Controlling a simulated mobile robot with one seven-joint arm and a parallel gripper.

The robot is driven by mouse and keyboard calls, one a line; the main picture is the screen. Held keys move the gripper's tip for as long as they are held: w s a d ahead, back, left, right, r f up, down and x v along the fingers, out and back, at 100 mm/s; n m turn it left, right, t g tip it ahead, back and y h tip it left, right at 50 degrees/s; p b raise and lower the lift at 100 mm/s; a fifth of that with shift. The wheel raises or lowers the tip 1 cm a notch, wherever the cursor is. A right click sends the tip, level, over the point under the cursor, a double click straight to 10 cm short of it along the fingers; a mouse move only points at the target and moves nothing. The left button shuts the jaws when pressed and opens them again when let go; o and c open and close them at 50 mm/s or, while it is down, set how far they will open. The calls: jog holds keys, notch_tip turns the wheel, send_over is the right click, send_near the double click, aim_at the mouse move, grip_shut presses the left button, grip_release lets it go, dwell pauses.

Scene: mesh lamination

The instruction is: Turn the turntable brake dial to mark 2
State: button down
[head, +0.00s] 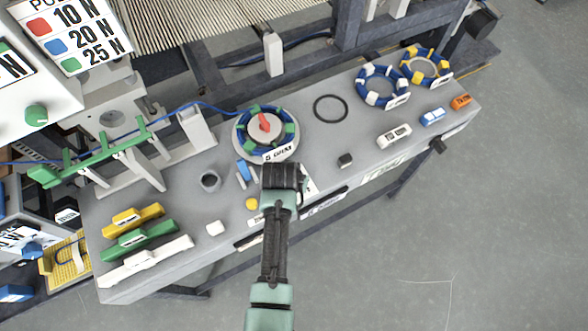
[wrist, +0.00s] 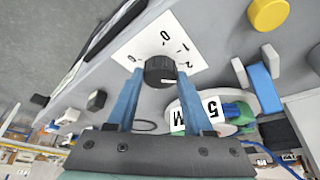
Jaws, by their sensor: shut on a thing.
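The brake dial is a black round knob (wrist: 160,72) on a white plate (wrist: 150,43) with printed marks including 0, 1 and 2. My gripper (wrist: 160,78) has its two blue fingers on either side of the knob, shut on it. I cannot tell which mark the knob points to. In the head view my gripper (head: 284,178) is at the bench's front edge and hides the dial; only a corner of the white plate (head: 307,185) shows. The turntable (head: 238,148) stands just behind, with a blue ring, green clips and a red pointer.
The grey bench (head: 330,155) holds a black ring (head: 331,96), two blue rings at right, a dark block (head: 345,160), and yellow, green and white bars at left. A yellow button (head: 252,204) and blue piece (head: 243,170) lie left of my gripper. Open floor is in front.

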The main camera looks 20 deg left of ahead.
dwell(0.5)
jog(key=shift+c, duration=1.5)
grip_release()
jog(key=shift+r, duration=0.15)
jog(key=v, duration=1.2)
jog(key=shift+s+r, duration=0.2)
jog(key=shift+r, duration=0.1)
